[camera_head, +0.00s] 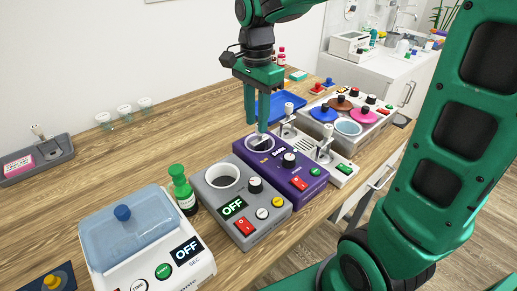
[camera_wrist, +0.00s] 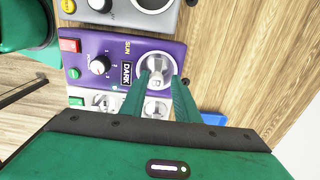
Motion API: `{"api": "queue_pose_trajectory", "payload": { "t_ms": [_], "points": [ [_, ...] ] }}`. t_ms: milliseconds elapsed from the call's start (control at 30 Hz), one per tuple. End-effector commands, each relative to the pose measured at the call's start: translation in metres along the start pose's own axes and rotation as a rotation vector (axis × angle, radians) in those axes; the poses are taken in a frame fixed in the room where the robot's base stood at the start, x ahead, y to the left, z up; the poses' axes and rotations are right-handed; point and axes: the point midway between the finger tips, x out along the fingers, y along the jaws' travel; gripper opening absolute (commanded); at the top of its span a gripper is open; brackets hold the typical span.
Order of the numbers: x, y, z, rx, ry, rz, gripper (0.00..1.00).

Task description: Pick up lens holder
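My gripper (camera_head: 257,128) points down over the round well of a purple "DARK" device (camera_head: 310,186). In the wrist view its two green fingertips (camera_wrist: 159,80) stand apart on either side of a small pale piece marked "R" (camera_wrist: 157,77) in that well. This piece may be the lens holder; I cannot be sure. A visible gap separates the fingers, and I cannot see them pressing on the piece. The purple device also shows in the wrist view (camera_wrist: 85,70), with a knob, a red switch and a green button. The piece's lower part is hidden in the well.
A grey "OFF" device (camera_head: 262,222) and a lidded white box (camera_head: 190,238) stand left of the purple one. A white device (camera_head: 340,174) and a blue tray (camera_head: 290,104) are close by.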

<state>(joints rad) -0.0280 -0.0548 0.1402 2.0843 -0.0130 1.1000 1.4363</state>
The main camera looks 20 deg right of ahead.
Motion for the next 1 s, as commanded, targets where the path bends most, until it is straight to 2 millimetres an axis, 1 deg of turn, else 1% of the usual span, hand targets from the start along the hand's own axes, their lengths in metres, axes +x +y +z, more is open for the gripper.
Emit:
{"api": "queue_pose_trajectory", "payload": {
  "t_ms": [33,100,367,633,767,967,1000],
  "points": [
    [0.008,0.001,0.0,0.0,-0.001,0.002,0.28],
    [0.016,0.001,-0.001,0.0,0.0,0.001,0.28],
    [0.033,0.002,-0.003,0.001,0.0,0.002,0.28],
    [0.069,0.004,-0.007,0.0,0.0,0.002,0.28],
    [0.076,0.004,-0.007,0.0,0.001,0.0,0.28],
    [0.077,0.004,-0.007,0.0,0.001,-0.001,0.28],
    [0.077,0.004,-0.007,0.0,0.001,-0.001,0.24]
  ]
}}
